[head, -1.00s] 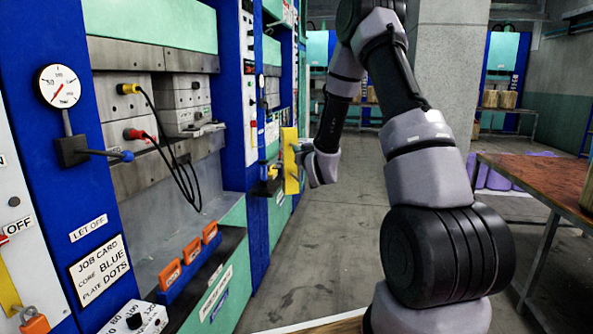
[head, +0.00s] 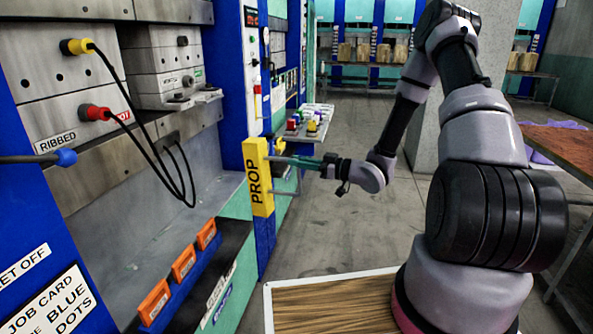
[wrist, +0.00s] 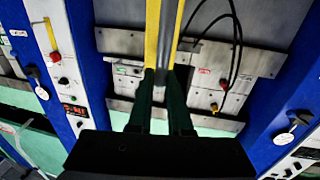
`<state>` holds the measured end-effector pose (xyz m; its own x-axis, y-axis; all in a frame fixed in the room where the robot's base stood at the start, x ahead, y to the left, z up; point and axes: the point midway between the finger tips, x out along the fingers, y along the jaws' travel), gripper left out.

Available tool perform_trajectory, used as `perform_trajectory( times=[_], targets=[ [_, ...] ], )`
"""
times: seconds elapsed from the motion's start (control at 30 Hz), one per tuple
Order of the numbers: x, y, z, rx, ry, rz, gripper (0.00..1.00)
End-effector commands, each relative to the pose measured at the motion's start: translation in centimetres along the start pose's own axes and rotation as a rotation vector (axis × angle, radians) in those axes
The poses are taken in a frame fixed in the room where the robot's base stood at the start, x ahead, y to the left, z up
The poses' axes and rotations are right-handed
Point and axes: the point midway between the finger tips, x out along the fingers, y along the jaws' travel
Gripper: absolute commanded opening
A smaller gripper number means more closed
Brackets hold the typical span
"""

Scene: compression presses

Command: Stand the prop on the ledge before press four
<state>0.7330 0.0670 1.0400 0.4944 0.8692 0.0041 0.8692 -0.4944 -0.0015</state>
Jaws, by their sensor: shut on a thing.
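The prop (head: 258,177) is a yellow upright block with the word PROP on its face. My gripper (head: 283,162) reaches it from the right and is shut on it, in front of the blue press column. In the wrist view, the yellow prop (wrist: 153,32) rises from between the dark fingers (wrist: 160,82). The press at the left has a green-fronted ledge (head: 237,205) along its bed. The prop overlaps the ledge's far end in the head view; I cannot tell if they touch. No press number is readable.
Orange tags (head: 183,262) stand along the near press's bed. Black cables (head: 165,160) hang from yellow and red plugs. A tray of coloured knobs (head: 306,122) lies beyond the prop. Floor (head: 335,225) is open to the right.

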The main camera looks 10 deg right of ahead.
Motion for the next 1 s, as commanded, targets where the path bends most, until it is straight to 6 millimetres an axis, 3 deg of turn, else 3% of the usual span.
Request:
perform_trajectory(
  times=[0.1,0.23,0.83,1.0],
  targets=[
    [-0.5,-2.7,0.2,-0.001,0.004,-0.103,0.00],
    [-0.9,-4.1,0.4,-0.001,0.003,-0.159,0.00],
    [-1.2,-4.3,0.5,0.001,0.089,-0.163,0.00],
    [-0.1,-4.5,0.6,-0.005,0.092,-0.168,0.00]
  ],
)
